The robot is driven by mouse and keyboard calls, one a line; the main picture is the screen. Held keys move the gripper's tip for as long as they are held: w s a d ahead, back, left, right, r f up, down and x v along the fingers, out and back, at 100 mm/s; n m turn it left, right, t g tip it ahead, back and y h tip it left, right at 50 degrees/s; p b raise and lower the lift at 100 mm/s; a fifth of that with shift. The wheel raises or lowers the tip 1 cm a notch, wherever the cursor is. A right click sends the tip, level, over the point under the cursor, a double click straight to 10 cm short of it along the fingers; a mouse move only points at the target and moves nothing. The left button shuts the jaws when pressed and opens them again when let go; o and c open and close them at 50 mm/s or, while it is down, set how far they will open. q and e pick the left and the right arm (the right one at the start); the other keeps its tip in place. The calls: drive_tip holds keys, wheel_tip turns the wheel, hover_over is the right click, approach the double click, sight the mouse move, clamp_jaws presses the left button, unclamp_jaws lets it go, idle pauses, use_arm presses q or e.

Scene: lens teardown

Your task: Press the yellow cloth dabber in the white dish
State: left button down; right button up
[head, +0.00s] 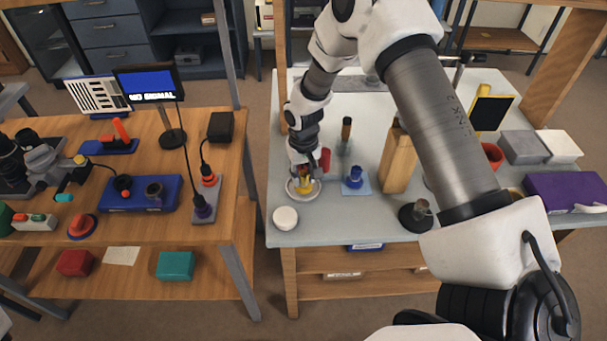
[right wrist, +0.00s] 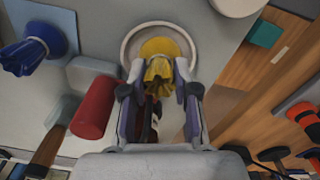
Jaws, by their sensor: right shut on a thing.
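The yellow cloth dabber (right wrist: 165,58) is between the fingertips of my right gripper (right wrist: 160,85), which is shut on its gathered top. Its round yellow base is over the white dish (right wrist: 132,45); I cannot tell if it is pressed against the bottom. In the head view the dish (head: 291,191) sits near the left front of the grey table, with the dabber (head: 305,184) inside its outline and my right gripper (head: 304,172) above it. My left gripper is not in view.
A blue cloth dabber (head: 354,178) stands on a light blue pad to the right. A red cylinder (head: 325,160) is close beside the gripper. A round white lid or jar (head: 285,217) is in front of the dish. A wooden block (head: 397,165) stands further right.

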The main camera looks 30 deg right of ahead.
drive_tip(key=shift+f, duration=0.45)
idle(1.5)
wheel_tip(320, 180, up, 7)
drive_tip(key=p, duration=0.6)
